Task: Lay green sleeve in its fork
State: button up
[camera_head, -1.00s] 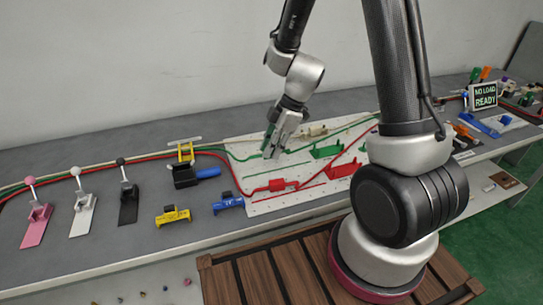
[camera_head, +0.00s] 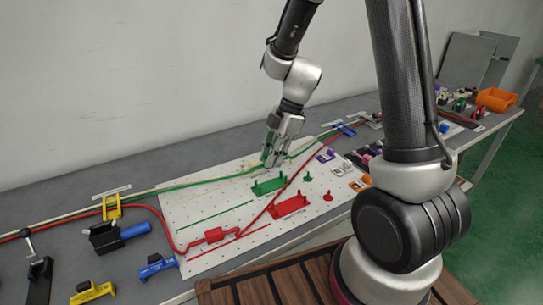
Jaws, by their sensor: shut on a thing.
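My gripper (camera_head: 272,163) points down over the white pegboard (camera_head: 185,205), its jaws shut on the green sleeve (camera_head: 268,157), which is mostly hidden by the fingers. The green cable (camera_head: 215,180) runs in from the left to the jaws and on toward the upper right. The green fork (camera_head: 268,186), a block with upright prongs, stands on the board just below the gripper in the picture. The sleeve appears apart from the fork; its exact height is unclear.
A red fork (camera_head: 289,207), a red sleeve (camera_head: 215,235) on a red cable (camera_head: 168,228) and small green (camera_head: 308,177) and red (camera_head: 328,197) pegs are near. A yellow bracket (camera_head: 112,208) and a black-and-blue fixture (camera_head: 118,235) stand left. My arm hides part of the right.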

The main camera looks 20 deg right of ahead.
jog(key=shift+f, duration=0.1)
dwell(0.3)
jog(key=shift+f, duration=1.4)
jog(key=shift+f, duration=0.2)
jog(key=shift+f, duration=0.55)
jog(key=shift+f, duration=0.1)
jog(key=shift+f, duration=0.65)
jog(key=shift+f, duration=0.2)
jog(key=shift+f, duration=0.4)
